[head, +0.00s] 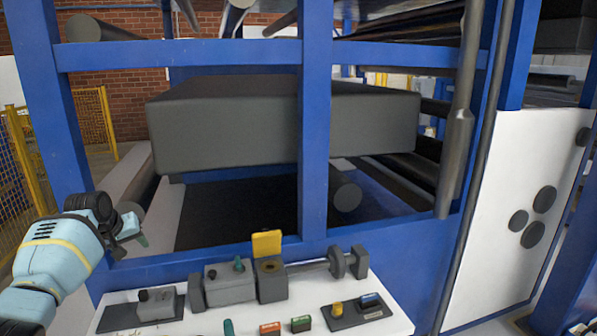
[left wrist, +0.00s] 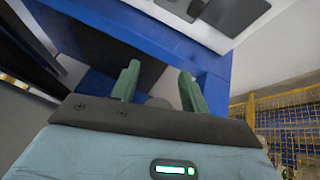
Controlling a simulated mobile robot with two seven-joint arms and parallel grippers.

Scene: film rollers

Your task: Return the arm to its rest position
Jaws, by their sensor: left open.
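My left arm comes in from the left in the head view. Its gripper (head: 139,236) is in front of the lower left part of the blue frame, left of the white work shelf. In the left wrist view my left gripper (left wrist: 158,84) has its two green fingers apart with nothing between them. The blue frame and dark floor of the machine lie beyond the fingers. My right gripper is in neither view.
The blue machine frame (head: 315,130) holds a large grey block (head: 225,128). The white shelf (head: 385,322) carries a grey box (head: 230,287), a yellow-lidded block (head: 271,285) and small parts. A yellow mesh fence (head: 88,118) stands left, also in the left wrist view (left wrist: 285,115).

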